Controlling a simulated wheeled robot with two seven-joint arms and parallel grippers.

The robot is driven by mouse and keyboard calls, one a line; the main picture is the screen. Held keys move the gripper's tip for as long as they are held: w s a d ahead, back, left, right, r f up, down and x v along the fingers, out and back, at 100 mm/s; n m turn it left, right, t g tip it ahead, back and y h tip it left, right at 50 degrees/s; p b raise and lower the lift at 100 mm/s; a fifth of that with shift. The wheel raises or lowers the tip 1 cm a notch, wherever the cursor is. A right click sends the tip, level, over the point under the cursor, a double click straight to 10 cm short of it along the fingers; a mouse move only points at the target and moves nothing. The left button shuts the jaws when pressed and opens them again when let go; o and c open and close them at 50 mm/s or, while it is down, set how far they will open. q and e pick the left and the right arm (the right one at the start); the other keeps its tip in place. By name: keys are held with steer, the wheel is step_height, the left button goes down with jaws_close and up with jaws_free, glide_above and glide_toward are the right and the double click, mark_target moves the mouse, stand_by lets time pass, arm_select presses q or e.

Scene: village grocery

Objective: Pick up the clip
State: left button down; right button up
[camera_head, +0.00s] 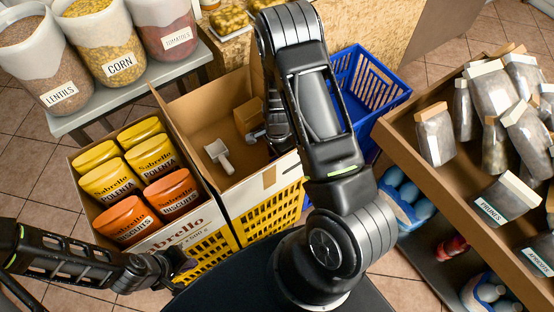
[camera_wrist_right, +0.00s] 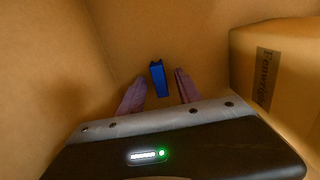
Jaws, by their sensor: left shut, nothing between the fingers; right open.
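A small blue clip (camera_wrist_right: 158,80) stands in the right wrist view near a corner of the cardboard box (camera_head: 188,108). My right gripper (camera_wrist_right: 160,75) is open, its two fingers on either side of the clip; I cannot tell whether they touch it. In the head view my right arm reaches down into the box and hides the clip. My left gripper (camera_head: 184,264) is shut and empty, low in front of the crates.
A white scoop (camera_head: 218,156) and a small brown carton (camera_head: 248,115) are in the box; the carton (camera_wrist_right: 278,80) is close right of my right gripper. Polenta and biscuit packs (camera_head: 126,170) fill the left box. A blue crate (camera_head: 368,84) and jar shelf (camera_head: 418,165) stand right.

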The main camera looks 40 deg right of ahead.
steer(key=shift+c, duration=0.3)
jaws_close()
stand_by(0.5)
